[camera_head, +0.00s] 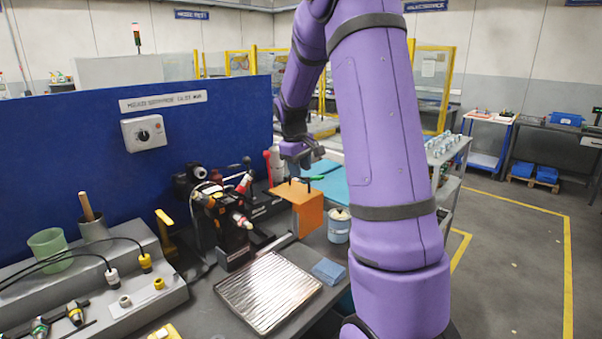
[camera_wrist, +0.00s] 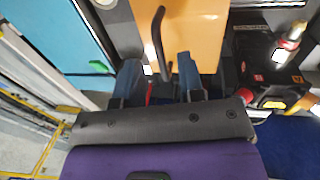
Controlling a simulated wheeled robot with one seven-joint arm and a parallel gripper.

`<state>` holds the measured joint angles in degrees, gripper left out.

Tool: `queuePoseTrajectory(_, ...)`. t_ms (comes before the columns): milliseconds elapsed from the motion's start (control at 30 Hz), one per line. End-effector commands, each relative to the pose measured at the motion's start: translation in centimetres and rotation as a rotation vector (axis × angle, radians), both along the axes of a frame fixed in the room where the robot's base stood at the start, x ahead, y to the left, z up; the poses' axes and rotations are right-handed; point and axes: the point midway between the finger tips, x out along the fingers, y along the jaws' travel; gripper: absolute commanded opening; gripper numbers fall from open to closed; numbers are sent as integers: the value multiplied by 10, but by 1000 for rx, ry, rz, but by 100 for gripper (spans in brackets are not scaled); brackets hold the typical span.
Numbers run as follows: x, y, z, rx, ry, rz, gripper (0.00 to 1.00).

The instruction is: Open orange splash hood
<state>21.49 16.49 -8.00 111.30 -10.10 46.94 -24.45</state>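The orange splash hood (camera_head: 307,218) stands on the bench in the head view, with a lighter orange top and a darker side face. It looks closed. In the wrist view its flat orange face (camera_wrist: 205,30) fills the top middle, with a dark curved handle (camera_wrist: 157,35) on it. My gripper (camera_head: 297,166) is just above and behind the hood in the head view. In the wrist view my gripper (camera_wrist: 160,75) has its two fingers apart, and the handle's lower end shows between them. I cannot tell whether a finger touches the handle.
Black valve-like equipment (camera_head: 232,215) stands left of the hood. A ribbed metal tray (camera_head: 268,292), a blue cloth (camera_head: 329,271) and a light-coloured can (camera_head: 339,226) are near it. A blue panel (camera_head: 70,155) rises behind the bench. Open floor (camera_head: 510,260) lies to the right.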

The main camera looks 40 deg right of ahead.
Motion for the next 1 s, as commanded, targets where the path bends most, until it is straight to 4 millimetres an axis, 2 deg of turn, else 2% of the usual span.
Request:
queuePoseTrajectory(200,0,8,42,-2,-4,1,36)
queuePoseTrajectory(433,0,15,76,-1,-2,0,36)
queuePoseTrajectory(633,-1,17,87,0,0,0,36)
queuePoseTrajectory(1000,-1,17,87,0,0,0,36)
